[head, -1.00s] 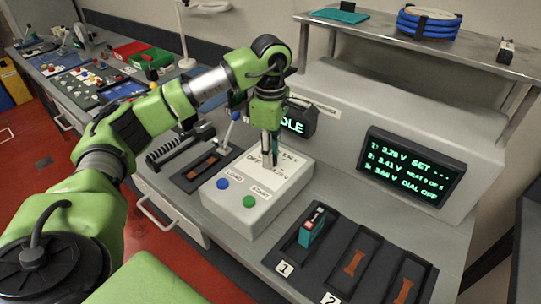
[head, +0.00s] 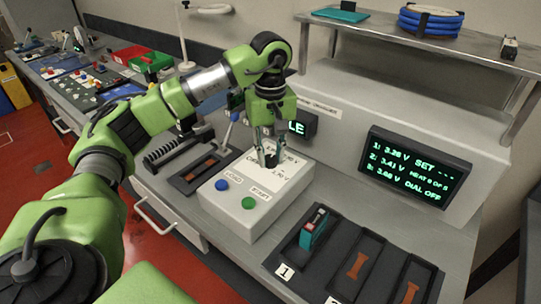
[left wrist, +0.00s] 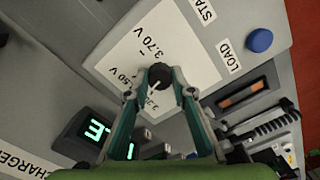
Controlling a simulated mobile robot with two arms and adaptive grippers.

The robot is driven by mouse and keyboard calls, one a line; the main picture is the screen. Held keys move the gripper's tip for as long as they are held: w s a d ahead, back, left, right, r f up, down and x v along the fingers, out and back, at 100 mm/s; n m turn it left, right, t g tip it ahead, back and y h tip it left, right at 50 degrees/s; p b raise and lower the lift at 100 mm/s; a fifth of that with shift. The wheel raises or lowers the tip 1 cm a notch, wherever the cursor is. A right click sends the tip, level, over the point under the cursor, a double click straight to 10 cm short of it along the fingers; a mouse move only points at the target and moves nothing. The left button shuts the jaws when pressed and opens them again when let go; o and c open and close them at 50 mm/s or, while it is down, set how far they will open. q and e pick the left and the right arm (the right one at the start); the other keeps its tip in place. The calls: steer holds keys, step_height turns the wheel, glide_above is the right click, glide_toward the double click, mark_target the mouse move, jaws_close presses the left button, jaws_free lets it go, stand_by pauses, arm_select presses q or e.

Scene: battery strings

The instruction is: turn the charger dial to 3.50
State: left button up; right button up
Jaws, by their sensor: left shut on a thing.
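The charger (head: 235,215) is a pale box with a blue LOAD button (head: 222,184) and a green START button (head: 249,203). Its dial, a black knob with a white pointer line, shows in the left wrist view (left wrist: 158,75) on a white plate with voltage marks, 3.70 V among them. My left gripper (head: 269,160) is down at the dial, its fingertips shut on the knob from both sides. In the head view the fingers hide the knob. My right gripper is out of view.
A teal battery (head: 315,230) stands in slot 1 of the dark tray at the front right; the neighbouring slots look empty. A dark tray (head: 205,170) and a coil-like black part lie left of the charger. A shelf (head: 370,25) overhangs the back.

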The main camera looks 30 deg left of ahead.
mark_target(271, 158)
arm_select(q)
steer(key=m, duration=0.3)
steer(key=shift+m, duration=0.4)
steer(key=shift+m+b, duration=0.4)
steer(key=shift+m, duration=1.6)
steer(key=o, duration=1.1)
steer(key=shift+o, duration=0.2)
steer(key=shift+r, duration=0.25)
step_height(271, 158, up, 12)
steer(key=shift+f, duration=0.25)
